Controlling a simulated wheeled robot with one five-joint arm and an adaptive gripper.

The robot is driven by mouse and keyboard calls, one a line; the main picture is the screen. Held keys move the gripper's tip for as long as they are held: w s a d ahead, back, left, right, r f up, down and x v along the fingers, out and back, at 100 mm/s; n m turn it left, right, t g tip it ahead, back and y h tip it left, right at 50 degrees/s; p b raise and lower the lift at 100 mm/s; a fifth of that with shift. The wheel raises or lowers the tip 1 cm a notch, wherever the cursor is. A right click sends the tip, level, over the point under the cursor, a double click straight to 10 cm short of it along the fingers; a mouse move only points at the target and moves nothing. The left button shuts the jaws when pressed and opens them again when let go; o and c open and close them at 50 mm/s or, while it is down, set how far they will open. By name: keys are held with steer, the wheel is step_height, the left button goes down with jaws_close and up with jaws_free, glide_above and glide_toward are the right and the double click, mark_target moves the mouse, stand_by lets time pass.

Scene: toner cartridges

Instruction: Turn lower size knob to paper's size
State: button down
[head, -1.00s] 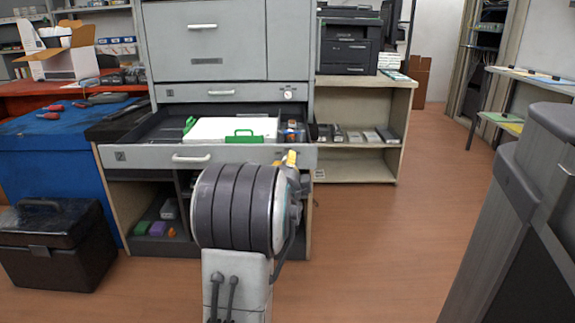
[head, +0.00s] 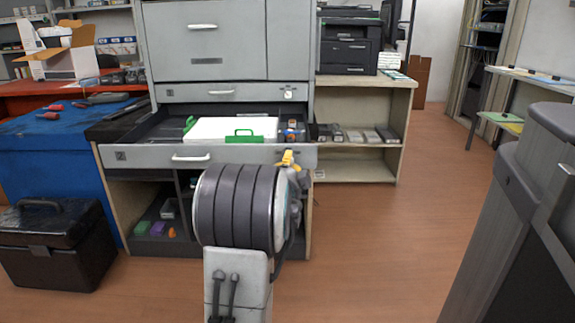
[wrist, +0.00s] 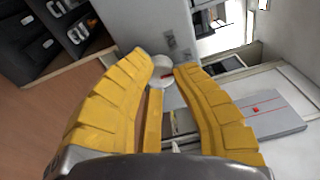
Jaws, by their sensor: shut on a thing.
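The lower drawer (head: 130,155) of the grey machine is pulled out. A white paper stack (head: 215,127) lies in it between green guides (head: 245,136). My gripper (head: 287,158) is at the right end of this drawer's front and hides the lower size knob in the head view. In the wrist view, my gripper's yellow fingers (wrist: 168,66) are closed around a round white knob (wrist: 163,73) with a red mark. The knob's exact setting is too small to read. A similar white knob (head: 289,94) sits on the shut upper drawer (head: 180,94).
A shelf unit (head: 350,170) with a black printer (head: 350,50) stands to the right. A blue cabinet (head: 45,150) and a black toolbox (head: 50,245) stand to the left. A grey machine (head: 500,220) fills the right foreground. Floor (head: 400,240) between is clear.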

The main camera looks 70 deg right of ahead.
steer(key=c, duration=0.9)
jaws_free()
steer(key=shift+c, duration=0.2)
steer(key=v, duration=1.2)
steer(key=shift+r, duration=0.15)
